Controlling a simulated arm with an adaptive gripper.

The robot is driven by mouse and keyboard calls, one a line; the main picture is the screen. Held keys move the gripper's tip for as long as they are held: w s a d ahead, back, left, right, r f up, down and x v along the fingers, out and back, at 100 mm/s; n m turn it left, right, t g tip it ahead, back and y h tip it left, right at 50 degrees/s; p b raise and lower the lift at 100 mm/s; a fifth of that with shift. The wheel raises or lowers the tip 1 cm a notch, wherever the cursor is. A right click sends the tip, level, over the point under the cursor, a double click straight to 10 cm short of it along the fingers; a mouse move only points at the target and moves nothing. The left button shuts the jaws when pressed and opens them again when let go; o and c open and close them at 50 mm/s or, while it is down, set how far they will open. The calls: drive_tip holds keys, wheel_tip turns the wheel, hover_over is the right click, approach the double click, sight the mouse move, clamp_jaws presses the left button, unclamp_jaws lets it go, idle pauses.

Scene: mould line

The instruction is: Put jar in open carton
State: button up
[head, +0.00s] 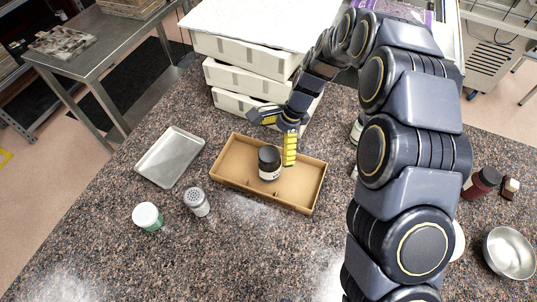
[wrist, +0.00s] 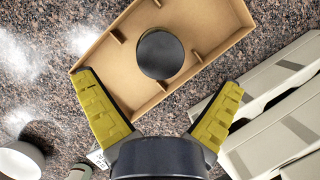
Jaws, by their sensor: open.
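A dark jar with a black lid and a pale label (head: 269,163) stands upright inside the open carton (head: 228,183), near its middle. In the wrist view the round black lid (wrist: 160,55) shows from above, with the brown carton (wrist: 113,51) around it. My gripper (head: 273,140) is above the back part of the carton, beside and behind the jar. In the wrist view its yellow fingers (wrist: 160,84) are spread wide, with nothing between them, and the jar lies beyond their tips.
A metal tray (head: 170,157), a shaker (head: 196,202) and a white-lidded green jar (head: 148,217) stand left of the carton. Stacked pale boxes (head: 238,75) rise close behind it. A dark red bottle (head: 481,183) and a metal bowl (head: 510,252) are at right. The front counter is clear.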

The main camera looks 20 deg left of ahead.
drive_tip(key=shift+v, duration=2.8)
drive_tip(key=s+d+r+n, duration=0.3)
drive_tip(key=s+d+r, duration=0.2)
drive_tip(key=d+r, duration=0.3)
drive_tip(key=s+d+r+n+h, duration=0.1)
drive_tip(key=s+d+r+n, duration=0.1)
drive_tip(key=s+d, duration=0.5)
drive_tip(key=s+d+r+n+t+h, duration=0.1)
drive_tip(key=s+d+r+n+h, duration=0.1)
drive_tip(key=s+d, duration=0.6)
drive_tip(key=s+r+n, duration=0.1)
drive_tip(key=s+n, duration=0.1)
drive_tip(key=s, duration=0.3)
drive_tip(key=shift+s+d, duration=0.15)
drive_tip(key=shift+d, duration=0.15)
